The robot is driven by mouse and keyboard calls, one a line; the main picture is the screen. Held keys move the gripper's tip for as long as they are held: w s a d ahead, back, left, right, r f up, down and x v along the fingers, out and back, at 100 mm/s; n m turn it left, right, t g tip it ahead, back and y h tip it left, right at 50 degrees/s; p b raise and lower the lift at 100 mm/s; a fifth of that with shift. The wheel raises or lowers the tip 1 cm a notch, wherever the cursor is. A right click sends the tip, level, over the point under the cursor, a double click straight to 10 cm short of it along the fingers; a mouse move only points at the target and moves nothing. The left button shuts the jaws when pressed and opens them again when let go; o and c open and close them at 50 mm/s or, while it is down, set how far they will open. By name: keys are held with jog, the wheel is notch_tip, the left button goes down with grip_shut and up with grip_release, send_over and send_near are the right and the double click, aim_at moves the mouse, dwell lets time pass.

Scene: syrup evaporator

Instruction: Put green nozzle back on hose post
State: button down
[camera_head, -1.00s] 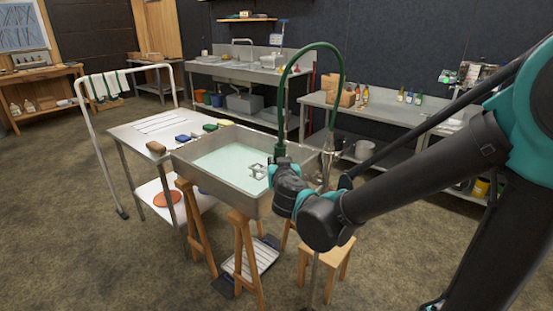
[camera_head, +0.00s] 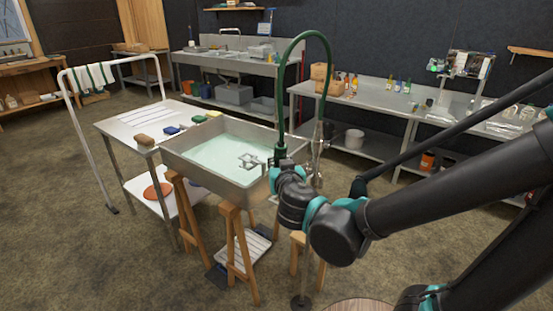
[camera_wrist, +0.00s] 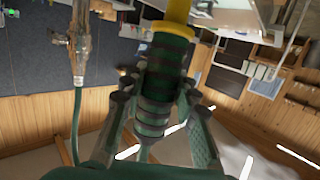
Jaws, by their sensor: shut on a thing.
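The green nozzle (camera_wrist: 163,75) has dark bands and a yellow collar; it fills the middle of the wrist view. My gripper (camera_wrist: 160,98) is shut on it, with a finger on each side. In the head view my gripper (camera_head: 278,168) is beside the right end of the basin, at the lower end of the arched green hose (camera_head: 305,36). The hose post (camera_head: 317,155) stands just right of my gripper, apart from it, with its foot on the floor. Its metal fitting (camera_wrist: 80,42) shows at upper left in the wrist view. The nozzle's tip is largely hidden in the head view.
A steel basin (camera_head: 188,172) of pale liquid stands on wooden trestles left of my gripper. A steel side table (camera_head: 115,127) and a towel rail (camera_head: 80,140) stand left. Benches line the back wall. Open floor lies at the front left.

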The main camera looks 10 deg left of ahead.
jog(key=shift+s+d, duration=0.45)
jog(key=shift+s, duration=0.05)
jog(key=shift+g+h, duration=0.4)
jog(key=shift+g, duration=0.3)
jog(key=shift+w+a+f, duration=0.25)
jog(key=shift+w+f, duration=0.1)
jog(key=shift+f, duration=0.35)
jog(key=shift+f, duration=2.4)
dwell(1.7)
dwell(0.3)
jog(key=c, duration=1.1)
grip_release()
